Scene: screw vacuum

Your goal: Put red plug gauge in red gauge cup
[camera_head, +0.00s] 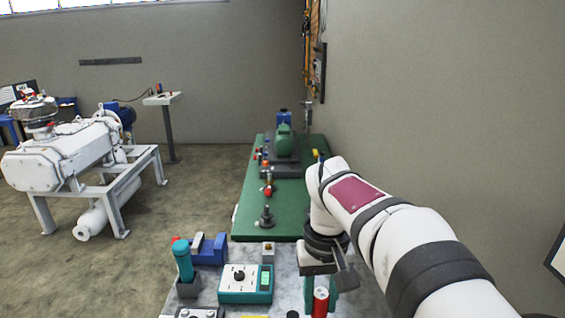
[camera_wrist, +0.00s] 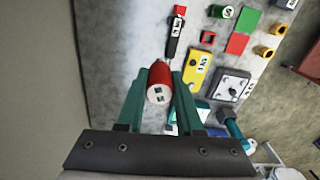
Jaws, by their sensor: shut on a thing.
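The red plug gauge (camera_wrist: 158,82) is a red cylinder with a pale, dark-marked end, held between the two teal fingers of my gripper (camera_wrist: 160,78) in the wrist view. In the head view it shows as a red cylinder (camera_head: 320,302) at the bottom, between the fingers of my gripper (camera_head: 321,292). I cannot tell which, if either, is the red gauge cup. What lies under my gripper is hidden.
On the grey bench are a green cylinder (camera_wrist: 222,12), yellow cylinders (camera_wrist: 277,28), a red square (camera_wrist: 237,43), a green square (camera_wrist: 250,20) and a yellow meter (camera_wrist: 197,70). A teal instrument (camera_head: 245,284) and blue block (camera_head: 210,250) stand left of my arm.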

